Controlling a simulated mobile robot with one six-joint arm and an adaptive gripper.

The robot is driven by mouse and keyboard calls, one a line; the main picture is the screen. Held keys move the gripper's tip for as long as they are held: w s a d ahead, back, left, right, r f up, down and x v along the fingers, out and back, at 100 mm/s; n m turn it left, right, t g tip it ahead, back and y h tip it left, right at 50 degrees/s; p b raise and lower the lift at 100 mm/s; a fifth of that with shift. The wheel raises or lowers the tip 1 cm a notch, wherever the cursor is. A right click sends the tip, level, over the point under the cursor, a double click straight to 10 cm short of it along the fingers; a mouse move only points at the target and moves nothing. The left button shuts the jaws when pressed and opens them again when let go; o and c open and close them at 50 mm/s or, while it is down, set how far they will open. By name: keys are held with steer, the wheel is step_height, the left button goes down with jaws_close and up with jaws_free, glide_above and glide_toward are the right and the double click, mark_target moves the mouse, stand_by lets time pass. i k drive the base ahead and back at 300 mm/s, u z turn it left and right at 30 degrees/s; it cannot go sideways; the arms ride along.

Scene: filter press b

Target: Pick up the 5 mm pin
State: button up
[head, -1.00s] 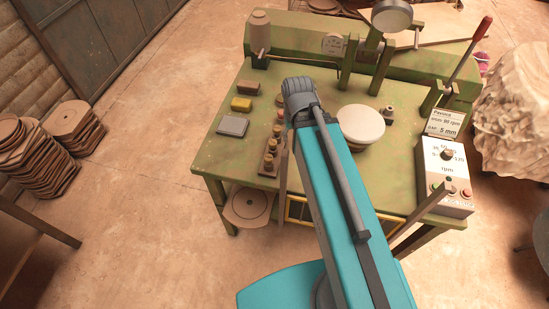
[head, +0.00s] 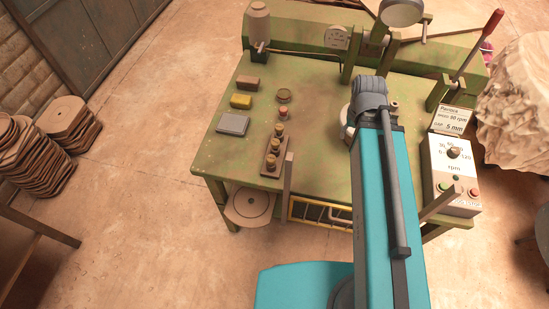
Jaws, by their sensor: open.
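A small dark pin rack (head: 271,171) stands on the left half of the green bench and holds several brass-topped pins (head: 276,144) upright in a row. I cannot read any size on them, so I cannot tell which is the 5 mm pin. My arm reaches over the right half of the bench, to the right of the rack. Its teal link ends at a grey joint, and my gripper is hidden from view beyond it.
Left of the rack lie a grey block (head: 233,124), a yellow block (head: 241,101) and a brown block (head: 248,84). A card (head: 454,120) at right reads a 5 mm gap, above an rpm control box (head: 454,170). A pale round plate (head: 347,115) is mostly hidden behind my arm.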

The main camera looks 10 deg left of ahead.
mark_target(270, 158)
steer(key=z, duration=0.05)
steer(key=k, duration=2)
steer(key=u, duration=0.45)
steer(key=i, duration=1)
